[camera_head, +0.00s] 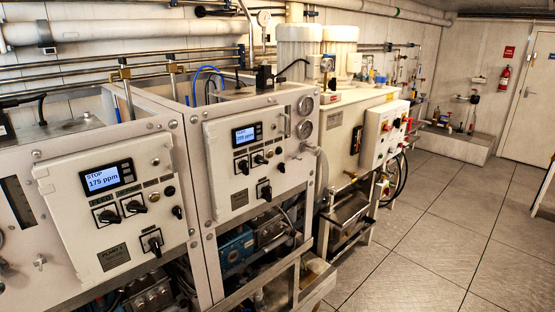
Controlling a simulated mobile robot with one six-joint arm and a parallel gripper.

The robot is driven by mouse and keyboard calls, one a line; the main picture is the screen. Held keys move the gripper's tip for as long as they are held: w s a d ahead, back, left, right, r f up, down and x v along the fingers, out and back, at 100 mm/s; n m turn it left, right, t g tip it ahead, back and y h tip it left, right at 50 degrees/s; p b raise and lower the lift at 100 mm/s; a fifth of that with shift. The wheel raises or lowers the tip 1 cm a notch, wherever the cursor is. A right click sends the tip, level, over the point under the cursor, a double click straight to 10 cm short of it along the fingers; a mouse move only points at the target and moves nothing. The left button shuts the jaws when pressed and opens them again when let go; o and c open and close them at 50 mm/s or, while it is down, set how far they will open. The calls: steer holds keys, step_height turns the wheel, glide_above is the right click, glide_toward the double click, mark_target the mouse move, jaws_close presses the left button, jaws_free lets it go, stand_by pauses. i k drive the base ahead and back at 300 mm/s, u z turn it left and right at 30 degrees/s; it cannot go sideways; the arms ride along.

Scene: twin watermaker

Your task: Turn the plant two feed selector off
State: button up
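The second control panel (225,195), right of the nearest one, is a pale plate on a white cabinet with a lit blue display (244,136). Below the display are a left black selector (243,166), a middle black selector (260,159) and a small black knob (281,167). A lower black selector (264,191) sits alone beneath them. Their labels are too small to read, so I cannot tell which is the feed selector or its setting. My gripper is not in view.
The nearer panel (75,225) at left has similar black selectors and a display (107,179) reading STOP, 175 ppm. A white control box (383,135) stands beyond. The tiled floor (430,235) at right is clear.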

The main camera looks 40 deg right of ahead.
mark_target(244, 165)
steer(key=z, duration=1.1)
steer(key=i, duration=0.2)
steer(key=u, duration=0.25)
steer(key=k, duration=0.9)
steer(key=u, duration=0.2)
steer(key=i, duration=0.4)
steer(key=z, duration=0.1)
